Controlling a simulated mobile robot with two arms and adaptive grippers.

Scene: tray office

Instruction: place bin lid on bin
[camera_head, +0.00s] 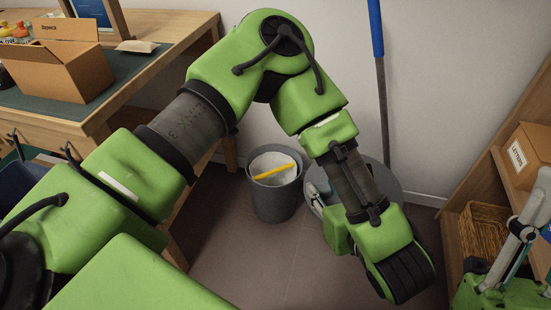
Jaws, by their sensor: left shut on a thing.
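The grey bin (276,203) stands upright on the floor, open at the top, with white stuff and a yellow stick-like thing inside. A round grey disc, which looks like the bin lid (391,182), is to the right of the bin, partly hidden behind my left wrist. My left gripper (317,198) is at the disc's left edge, mostly hidden by my own arm, and is shut on it. The lid is apart from the bin's opening in the picture. Part of my right arm and gripper (514,242) shows at the lower right; its fingertips are not clear.
A wooden desk (155,40) with a cardboard box (62,72) stands at the left. A wooden shelf (450,222) with a wicker basket (482,232) and a letters box (522,156) is at the right. A blue-handled pole (376,30) leans on the wall. Floor before the bin is clear.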

